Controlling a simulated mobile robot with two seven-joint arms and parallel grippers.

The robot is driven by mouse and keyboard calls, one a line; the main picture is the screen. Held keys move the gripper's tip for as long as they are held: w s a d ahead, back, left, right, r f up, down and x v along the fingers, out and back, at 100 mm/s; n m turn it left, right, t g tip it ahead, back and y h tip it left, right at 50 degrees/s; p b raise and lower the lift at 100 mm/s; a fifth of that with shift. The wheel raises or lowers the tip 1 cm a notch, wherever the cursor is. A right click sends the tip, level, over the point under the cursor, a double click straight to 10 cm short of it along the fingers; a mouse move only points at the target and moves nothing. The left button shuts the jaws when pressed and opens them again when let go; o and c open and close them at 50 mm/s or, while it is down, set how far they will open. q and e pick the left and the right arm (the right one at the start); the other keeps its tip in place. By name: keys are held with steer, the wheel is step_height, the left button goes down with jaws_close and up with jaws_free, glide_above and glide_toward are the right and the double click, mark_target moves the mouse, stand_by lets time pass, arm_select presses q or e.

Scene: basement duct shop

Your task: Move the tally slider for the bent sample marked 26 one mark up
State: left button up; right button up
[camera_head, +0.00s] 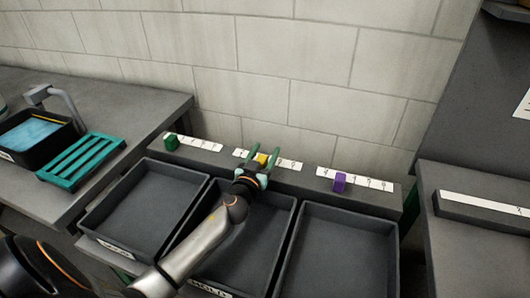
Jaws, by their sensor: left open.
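Three tally sliders sit on a grey ledge (310,172) along the wall, each at a white numbered strip: a green slider (171,142) at left, a yellow slider (262,160) in the middle, a purple slider (340,182) at right. The green one is at its strip's left end; the purple one is partway along. My left gripper (261,159) is open, its green fingers on either side of the yellow slider; I cannot tell whether they touch it. The gripper hides part of the middle strip. No sample marked 26 can be made out. My right gripper is not in view.
Three dark trays, a left one (115,224), a middle one (290,222) and a right one (392,262), stand before the ledge. A green slatted rack (82,158) and a black bin (68,131) with blue contents are on the left bench. Another bench (450,235) stands at right.

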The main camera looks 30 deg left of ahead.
arm_select(q)
steer(key=shift+b+v, duration=0.75)
steer(key=shift+v, duration=5.5)
steer(key=shift+w+d+r, duration=0.1)
